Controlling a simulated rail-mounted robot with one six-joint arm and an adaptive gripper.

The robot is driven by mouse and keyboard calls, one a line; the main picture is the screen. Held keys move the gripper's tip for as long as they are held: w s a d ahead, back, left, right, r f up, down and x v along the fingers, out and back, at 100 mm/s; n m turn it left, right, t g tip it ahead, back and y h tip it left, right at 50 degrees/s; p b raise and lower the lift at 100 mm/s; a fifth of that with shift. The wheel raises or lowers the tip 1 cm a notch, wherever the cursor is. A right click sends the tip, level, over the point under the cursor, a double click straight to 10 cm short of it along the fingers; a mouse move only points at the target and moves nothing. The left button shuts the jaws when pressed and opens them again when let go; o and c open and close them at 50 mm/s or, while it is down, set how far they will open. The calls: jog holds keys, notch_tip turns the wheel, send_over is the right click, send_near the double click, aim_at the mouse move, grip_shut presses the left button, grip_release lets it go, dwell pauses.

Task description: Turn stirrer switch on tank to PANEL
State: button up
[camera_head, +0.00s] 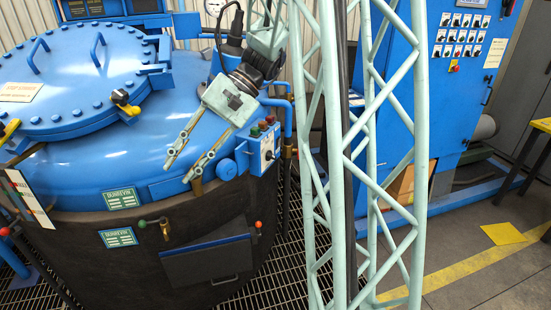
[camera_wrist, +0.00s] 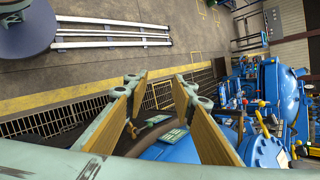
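The large blue tank (camera_head: 110,160) fills the left of the head view, its bolted lid on top. A small blue switch box (camera_head: 262,150) is fixed to the tank's right side, with red and green buttons on top and a light front plate. A small dark knob (camera_head: 268,155) shows on that plate; its pointer and labels are too small to read. My gripper (camera_head: 180,169) is open and empty, left of the box and in front of the tank's upper wall, apart from the knob. In the wrist view its two fingers (camera_wrist: 161,84) are spread; I cannot make out the switch there.
My lattice column (camera_head: 345,150) stands right of the box. A blue control cabinet (camera_head: 450,90) stands behind it at right. A yellow valve handle (camera_head: 121,98) and bolts stick up from the tank lid. Grating floor (camera_head: 270,285) lies below.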

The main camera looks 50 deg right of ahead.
jog(key=w+d+f+m+t+y, duration=0.1)
jog(key=w+d+f+m+t, duration=0.15)
jog(key=d, duration=0.45)
jog(key=w+d+f+m+t+y, duration=0.1)
jog(key=w+d+f, duration=0.25)
jog(key=d, duration=0.25)
jog(key=m+t+h+p, duration=0.2)
jog(key=m+t+h, duration=0.5)
jog(key=m+t, duration=0.5)
send_near(274, 157)
jog(key=v, duration=0.4)
jog(key=shift+d+n, duration=0.2)
jog(key=shift+n, duration=0.05)
jog(key=shift+b+x, duration=0.8)
jog(key=shift+x, duration=6.05)
jog(key=shift+f, duration=0.1)
jog(key=shift+c, duration=0.2)
